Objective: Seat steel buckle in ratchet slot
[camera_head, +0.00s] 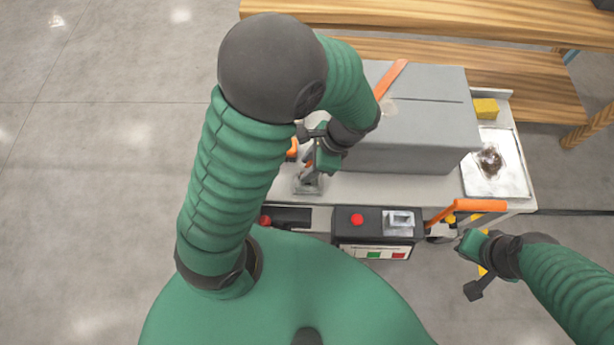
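My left gripper (316,148) hangs over the left end of the pale deck, beside the grey box. A small grey metal fitting (308,184) lies just below it, with a bit of orange by it. Whether that gripper touches the fitting is hidden by its own parts. A steel piece with a rectangular opening (401,219) sits on the dark control box; I cannot tell whether it is the buckle or the ratchet slot. My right gripper (473,267) is off the deck's front right edge, its fingers apart. A little yellow shows between them.
The large grey box (415,125) carries an orange strap (391,79). The control box (376,232) has a red button. An orange bar (480,206) is at the front right. A metal tray (495,165) and yellow block (485,108) are right. A wooden bench (450,22) stands behind.

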